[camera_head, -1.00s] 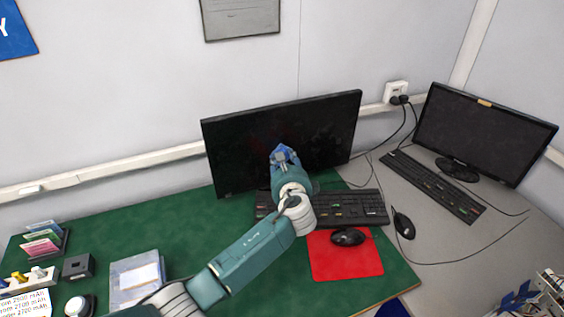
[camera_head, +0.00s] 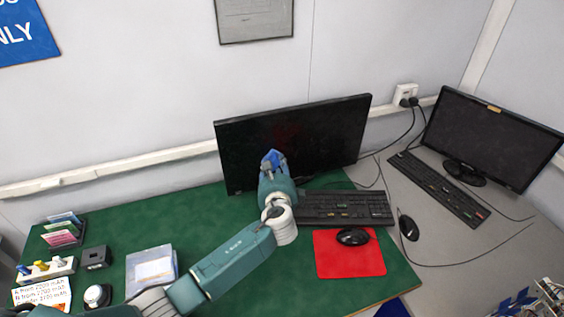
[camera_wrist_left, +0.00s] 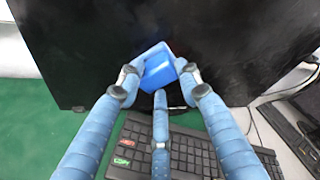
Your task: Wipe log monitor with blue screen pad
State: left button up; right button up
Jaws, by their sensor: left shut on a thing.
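The blue screen pad (camera_wrist_left: 159,71) is held between the fingers of my left gripper (camera_wrist_left: 158,80), which is shut on it. In the head view the pad (camera_head: 271,157) shows at the tip of my left gripper (camera_head: 272,163), in front of the lower left-centre of a black monitor (camera_head: 325,128) on the green mat. The wrist view shows the dark screen (camera_wrist_left: 225,40) close behind the pad; I cannot tell if they touch. A faint reddish patch shows on the screen in the head view. My right gripper is not in view.
A keyboard (camera_head: 350,208) lies below the monitor, with a mouse (camera_head: 353,237) on a red mouse pad (camera_head: 335,262). A second monitor (camera_head: 488,135) and keyboard (camera_head: 438,186) stand right. Card holders, a black box (camera_head: 96,257) and a tray (camera_head: 130,285) are at left.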

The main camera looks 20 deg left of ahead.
pick_arm(q)
jog(key=shift+s+a, duration=0.5)
jog(key=shift+a, duration=0.25)
jog(key=shift+d+p, duration=0.1)
jog(key=shift+p, duration=0.2)
jog(key=s+d+p, duration=0.2)
jog(key=s+d, duration=0.1)
jog(key=s, duration=0.2)
jog(key=shift+d, duration=0.2)
jog(key=shift+s+d, duration=0.1)
jog(key=shift+s+d+p, duration=0.15)
jog(key=shift+s+d, duration=0.25)
jog(key=shift+s, duration=0.2)
jog(key=shift+s+d+p, duration=0.15)
jog(key=shift+s+d, duration=0.2)
jog(key=shift+s, duration=0.2)
